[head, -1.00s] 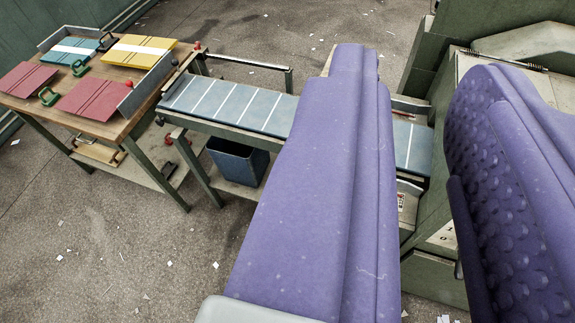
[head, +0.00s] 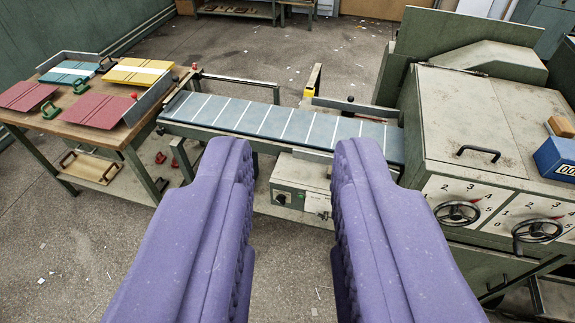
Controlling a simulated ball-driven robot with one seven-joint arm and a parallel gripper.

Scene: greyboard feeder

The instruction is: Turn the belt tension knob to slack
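My gripper (head: 292,148) shows as two purple padded fingers, set wide apart with nothing between them. It is in front of the feeder belt (head: 244,115), a blue-grey strip with white cross lines. I cannot tell for sure which part is the belt tension knob. A small black round knob (head: 350,99) stands on the far side of the belt. A pale control box (head: 297,180) below the belt, seen between the fingers, has a dark round control (head: 281,198) on its front. Its setting is too small to read. My gripper touches none of these in view.
A wooden table (head: 108,137) at left holds red, yellow and teal boards. A large green and cream machine (head: 465,118) stands at right, with two handwheels (head: 457,213) (head: 537,230) over numbered dials. A blue counter box (head: 556,158) sits on it. Open floor lies front left.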

